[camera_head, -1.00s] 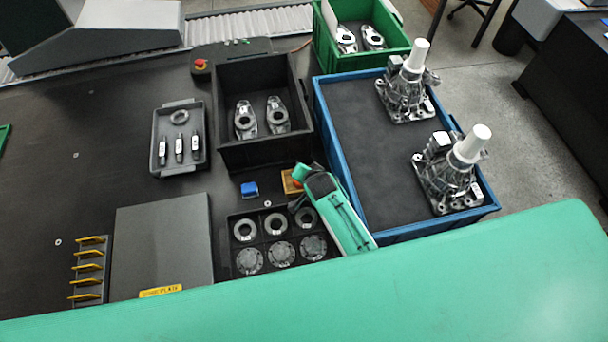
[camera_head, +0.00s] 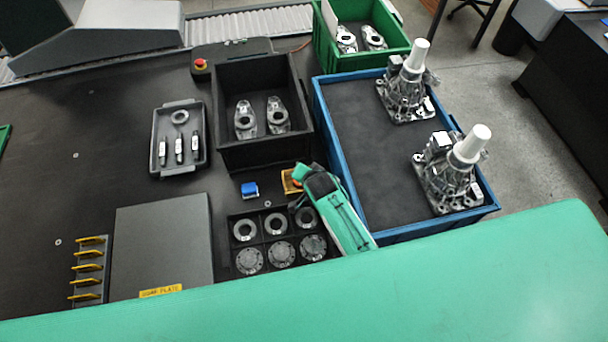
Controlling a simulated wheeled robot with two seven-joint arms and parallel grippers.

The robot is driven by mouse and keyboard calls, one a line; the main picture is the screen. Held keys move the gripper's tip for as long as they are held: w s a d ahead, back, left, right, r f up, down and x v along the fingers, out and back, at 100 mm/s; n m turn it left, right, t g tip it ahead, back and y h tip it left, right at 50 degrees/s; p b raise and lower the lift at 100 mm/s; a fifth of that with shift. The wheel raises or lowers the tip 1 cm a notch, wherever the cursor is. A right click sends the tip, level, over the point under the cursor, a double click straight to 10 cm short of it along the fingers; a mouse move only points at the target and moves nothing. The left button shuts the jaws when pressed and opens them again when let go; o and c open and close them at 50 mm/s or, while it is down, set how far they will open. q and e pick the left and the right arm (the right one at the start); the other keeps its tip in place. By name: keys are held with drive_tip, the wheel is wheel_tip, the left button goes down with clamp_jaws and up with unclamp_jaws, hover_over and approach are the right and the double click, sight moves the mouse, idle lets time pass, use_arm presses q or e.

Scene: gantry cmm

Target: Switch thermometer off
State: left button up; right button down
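A small blue object (camera_head: 250,190) lies on the dark table, left of a small orange-yellow block (camera_head: 290,182). Neither shows a readable display or switch at this size, so I cannot tell which is the thermometer. My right gripper (camera_head: 299,178), green and black, is low over the table beside the orange-yellow block and partly covers it. I cannot tell whether it touches the block. Its fingers are too small and hidden to show whether they are open or shut. My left gripper is not in view.
A black tray of rings and discs (camera_head: 229,246) sits just below the gripper. A black bin (camera_head: 262,72) stands behind, and a blue-rimmed crate (camera_head: 335,130) stands to the right. A grey plate (camera_head: 162,240) lies left. My large green arm link crosses the bottom.

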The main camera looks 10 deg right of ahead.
drive_tip(key=shift+f, duration=0.15)
drive_tip(key=shift+f, duration=0.3)
drive_tip(key=shift+f+b, duration=0.25)
drive_tip(key=shift+b, duration=0.05)
idle(0.5)
drive_tip(key=shift+r+p, duration=0.7)
drive_tip(key=shift+p, duration=0.05)
wheel_tip(320, 180, up, 6)
drive_tip(key=p, duration=0.5)
drive_tip(key=shift+p, duration=0.35)
